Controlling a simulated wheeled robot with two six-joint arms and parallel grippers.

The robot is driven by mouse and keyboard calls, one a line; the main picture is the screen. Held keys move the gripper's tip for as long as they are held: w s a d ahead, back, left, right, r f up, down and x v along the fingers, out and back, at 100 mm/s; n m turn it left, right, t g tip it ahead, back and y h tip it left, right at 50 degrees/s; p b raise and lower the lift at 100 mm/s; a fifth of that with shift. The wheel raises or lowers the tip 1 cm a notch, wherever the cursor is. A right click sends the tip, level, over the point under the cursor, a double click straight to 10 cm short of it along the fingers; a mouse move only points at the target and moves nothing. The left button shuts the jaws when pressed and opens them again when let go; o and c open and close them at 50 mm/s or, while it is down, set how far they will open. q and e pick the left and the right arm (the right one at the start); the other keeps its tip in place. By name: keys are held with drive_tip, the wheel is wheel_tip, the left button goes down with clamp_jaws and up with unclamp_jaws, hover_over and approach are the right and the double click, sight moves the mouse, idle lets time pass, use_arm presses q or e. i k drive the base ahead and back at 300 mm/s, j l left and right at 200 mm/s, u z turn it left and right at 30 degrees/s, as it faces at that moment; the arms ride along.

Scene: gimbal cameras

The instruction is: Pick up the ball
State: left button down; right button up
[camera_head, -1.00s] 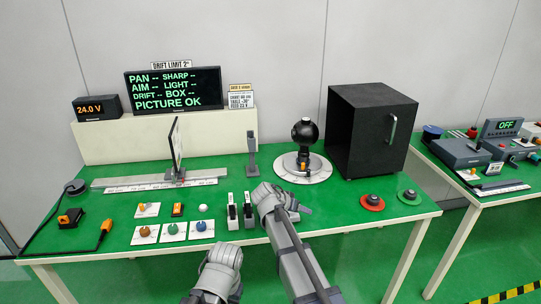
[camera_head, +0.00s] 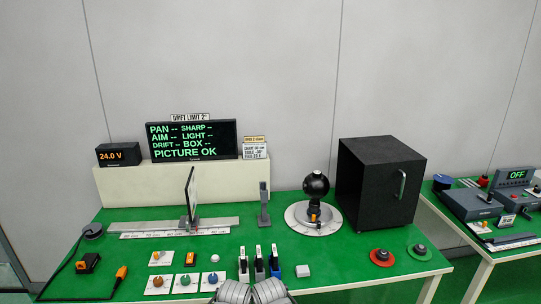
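A black round ball-shaped head (camera_head: 316,184) sits on a short stem with an orange part, on a round white base (camera_head: 298,214) at the middle right of the green table. The grey upper parts of my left gripper (camera_head: 232,292) and my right gripper (camera_head: 270,292) show at the bottom edge, close together. Both are apart from the black ball and the white ball. Their fingertips are not clear, so I cannot tell their opening.
A black box with a handle (camera_head: 382,184) stands right of the round base. A flat panel (camera_head: 191,194) stands on a rail at left.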

sight(316, 186)
drive_tip(key=z, duration=1.35)
drive_tip(key=i+j+z, duration=0.25)
drive_tip(key=i+j, duration=0.95)
drive_tip(key=i, duration=0.05)
